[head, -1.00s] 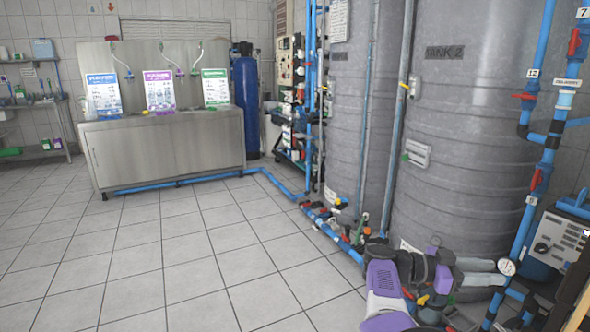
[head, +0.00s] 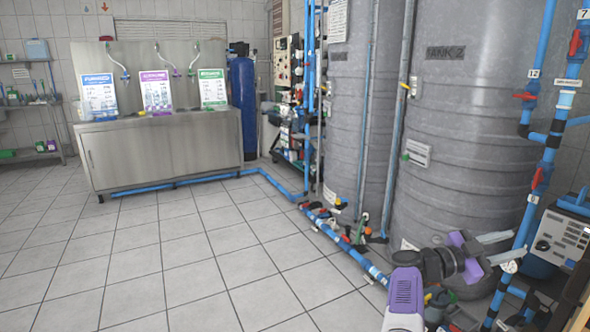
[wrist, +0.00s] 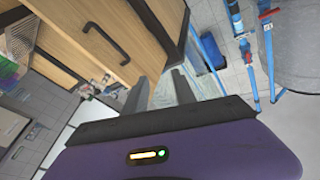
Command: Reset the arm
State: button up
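My arm (head: 405,293), with white, purple and black parts, rises from the bottom edge of the head view, right of centre. It is bent toward the right. My gripper (head: 506,250) points right, in front of the large grey tank (head: 465,150). In the wrist view my gripper (wrist: 160,82) shows its two grey fingers apart with nothing between them. Its purple body fills the bottom of that view.
Blue pipes (head: 548,150) with red valves and a boxed unit (head: 565,240) stand right of my gripper. The wrist view shows a wooden drawer unit (wrist: 110,40) with black handles. The tiled floor (head: 180,250) on the left is clear.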

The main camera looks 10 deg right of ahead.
jog(key=s+r+n+t+h, duration=0.35)
jog(key=s+n+t, duration=0.45)
jog(key=t, duration=0.5)
jog(key=s+a+f+n+t+y, duration=0.4)
jog(key=a+n+y, duration=0.1)
jog(key=a+y, duration=0.25)
jog(key=s+a+f+n+t+y, duration=0.35)
jog(key=a+n+y, duration=0.25)
jog(key=a, duration=0.3)
jog(key=s+a+f+n+t+y, duration=0.4)
jog(key=s+a+n+y, duration=0.15)
jog(key=a, duration=0.25)
jog(key=s+a+f+g+y, duration=0.25)
jog(key=s+a, duration=0.45)
jog(key=s, duration=0.4)
jog(key=s+a+f+g+y, duration=0.2)
jog(key=s+a+f+g, duration=0.15)
jog(key=s+a, duration=0.6)
notch_tip(320, 180, up, 16)
jog(key=s+d+p, duration=0.1)
jog(key=p, duration=1.4)
jog(key=shift+d+r+g+p, duration=0.2)
jog(key=shift+d+g+p, duration=0.15)
jog(key=shift+g, duration=0.1)
